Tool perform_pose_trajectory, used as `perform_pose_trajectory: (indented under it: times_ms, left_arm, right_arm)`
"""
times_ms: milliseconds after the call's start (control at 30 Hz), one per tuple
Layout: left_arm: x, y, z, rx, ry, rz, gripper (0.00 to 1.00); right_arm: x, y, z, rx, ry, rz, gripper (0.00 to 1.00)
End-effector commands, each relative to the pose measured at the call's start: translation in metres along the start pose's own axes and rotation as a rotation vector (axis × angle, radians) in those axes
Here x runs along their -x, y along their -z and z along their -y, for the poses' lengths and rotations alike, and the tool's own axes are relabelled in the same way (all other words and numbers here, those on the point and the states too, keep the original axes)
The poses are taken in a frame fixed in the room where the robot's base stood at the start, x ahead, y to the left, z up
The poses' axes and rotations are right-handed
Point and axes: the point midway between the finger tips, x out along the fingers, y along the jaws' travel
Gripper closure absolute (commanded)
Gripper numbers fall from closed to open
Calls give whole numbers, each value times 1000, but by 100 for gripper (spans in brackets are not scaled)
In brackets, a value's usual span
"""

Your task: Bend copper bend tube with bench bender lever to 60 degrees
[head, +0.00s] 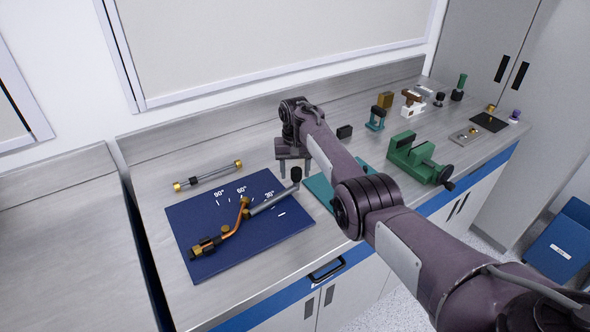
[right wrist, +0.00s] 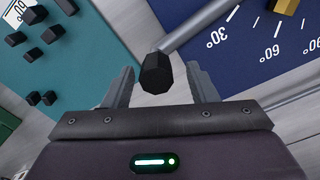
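The copper bend tube (head: 239,218) lies on the blue bender mat (head: 195,220), one end in a dark and brass clamp (head: 206,246). It looks bent along its length. The grey bender lever (head: 272,199) runs from a brass pivot to a black knob (head: 296,174), close to the 30° mark and on the side away from 60°. My right gripper (head: 294,166) is over the knob. In the right wrist view the knob (right wrist: 157,74) sits between the open fingers (right wrist: 160,88), with gaps on both sides. My left gripper is out of view.
A glass tube with brass ends (head: 208,176) lies behind the mat. A teal mat (head: 322,190) lies partly under my right arm. A green vise (head: 418,158) and several small tools stand at the right. The bench left of the blue mat is clear.

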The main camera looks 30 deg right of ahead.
Motion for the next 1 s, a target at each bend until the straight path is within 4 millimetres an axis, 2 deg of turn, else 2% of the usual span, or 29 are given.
perform_pose_trajectory:
  times_ms: [267, 467, 733, 833, 1000]
  left_arm:
    - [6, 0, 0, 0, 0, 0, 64]
    - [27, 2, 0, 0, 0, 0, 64]
    - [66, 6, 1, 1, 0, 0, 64]
    - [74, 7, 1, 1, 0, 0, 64]
    - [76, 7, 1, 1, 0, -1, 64]
  right_arm:
    - [5, 0, 0, 1, -1, 2, 48]
    - [27, 0, 0, 1, -1, 2, 48]
    - [68, 0, 0, 0, -1, 1, 48]
    - [76, 0, 1, 1, -1, 2, 48]
    - [78, 0, 1, 1, -1, 2, 48]
